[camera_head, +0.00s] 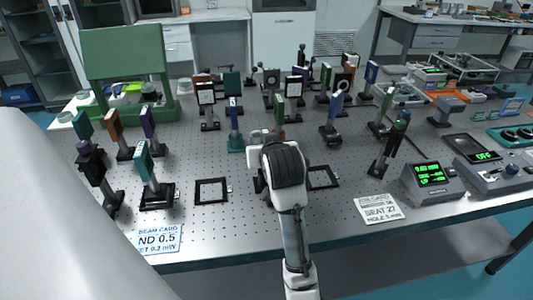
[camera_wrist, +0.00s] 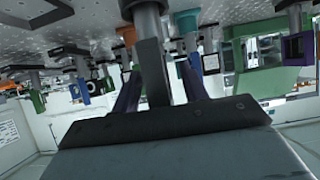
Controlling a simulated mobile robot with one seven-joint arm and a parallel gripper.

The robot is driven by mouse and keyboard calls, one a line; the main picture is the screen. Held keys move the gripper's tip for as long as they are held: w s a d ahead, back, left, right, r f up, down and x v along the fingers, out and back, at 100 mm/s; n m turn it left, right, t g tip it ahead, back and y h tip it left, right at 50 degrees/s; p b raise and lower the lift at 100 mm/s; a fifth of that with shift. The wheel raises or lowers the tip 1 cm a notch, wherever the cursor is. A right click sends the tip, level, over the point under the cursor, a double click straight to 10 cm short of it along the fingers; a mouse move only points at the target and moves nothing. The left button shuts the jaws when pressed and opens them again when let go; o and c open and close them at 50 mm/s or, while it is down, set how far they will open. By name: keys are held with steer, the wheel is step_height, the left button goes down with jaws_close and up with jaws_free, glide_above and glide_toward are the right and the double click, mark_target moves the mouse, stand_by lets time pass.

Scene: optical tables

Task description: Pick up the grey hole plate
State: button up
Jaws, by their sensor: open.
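In the wrist view, which is upside down, a grey plate (camera_wrist: 154,72) on a dark post stands edge-on close in front of my gripper (camera_wrist: 160,82). It looks like the grey hole plate, but its hole cannot be seen from this side. My open fingers appear on either side of it, with a gap at the right; contact cannot be made out. In the head view my gripper (camera_head: 262,138) is over the middle of the table, largely covered by my own wrist. The plate cannot be made out there and seems hidden behind my arm.
Mounted optics crowd the perforated table (camera_head: 240,218), including a blue one (camera_head: 234,112) and a green one (camera_head: 279,108) just beyond my gripper. Black frames (camera_head: 211,191) (camera_head: 323,178) lie flat on either side of my arm. Cards lie along the front edge.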

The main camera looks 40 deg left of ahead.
steer(key=shift+c, duration=0.4)
jaws_close()
